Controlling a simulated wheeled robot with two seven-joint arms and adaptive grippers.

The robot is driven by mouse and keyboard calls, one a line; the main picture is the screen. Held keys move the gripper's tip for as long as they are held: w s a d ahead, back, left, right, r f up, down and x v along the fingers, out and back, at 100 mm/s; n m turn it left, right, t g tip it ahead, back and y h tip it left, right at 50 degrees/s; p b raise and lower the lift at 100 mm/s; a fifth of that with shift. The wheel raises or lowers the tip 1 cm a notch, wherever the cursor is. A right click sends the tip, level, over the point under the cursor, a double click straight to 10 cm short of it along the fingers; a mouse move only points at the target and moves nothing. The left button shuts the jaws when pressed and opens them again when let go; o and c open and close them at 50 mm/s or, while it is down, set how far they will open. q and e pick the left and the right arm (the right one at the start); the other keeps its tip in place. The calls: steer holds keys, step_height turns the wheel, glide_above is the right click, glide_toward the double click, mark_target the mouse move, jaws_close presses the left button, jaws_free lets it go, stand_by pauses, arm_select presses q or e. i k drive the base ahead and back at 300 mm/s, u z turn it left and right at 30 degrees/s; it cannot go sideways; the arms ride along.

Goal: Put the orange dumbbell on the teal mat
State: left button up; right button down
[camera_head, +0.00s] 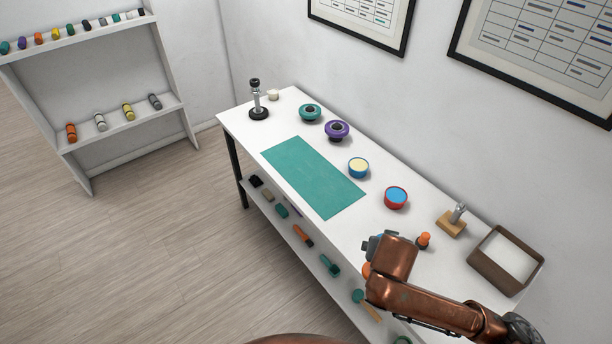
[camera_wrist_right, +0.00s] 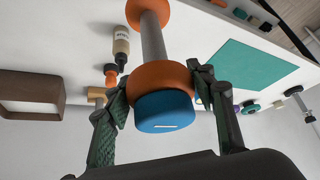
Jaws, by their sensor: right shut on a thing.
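The orange dumbbell (camera_wrist_right: 160,75) has orange discs, a grey bar and a blue end piece on the near side. It fills the middle of the right wrist view. My right gripper (camera_wrist_right: 162,84) is shut on its near disc, one finger on each side. In the head view my copper right arm mostly hides the dumbbell (camera_head: 366,270). Whether it touches the table is hidden. The teal mat (camera_head: 313,177) lies flat and bare on the white table, up and left of my right gripper; it also shows in the right wrist view (camera_wrist_right: 255,65). My left gripper is not in view.
Near the mat are a blue-yellow bowl (camera_head: 358,168), a red-blue bowl (camera_head: 396,198), purple (camera_head: 337,131) and teal (camera_head: 309,112) ringed pieces, and a black-based stand (camera_head: 257,100). A small orange-topped bottle (camera_head: 424,240), wooden block (camera_head: 452,222) and brown open box (camera_head: 506,262) stand right.

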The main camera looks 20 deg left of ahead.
mark_target(309, 172)
steer(key=u, duration=0.5)
steer(key=i, duration=0.7)
steer(key=u, duration=0.45)
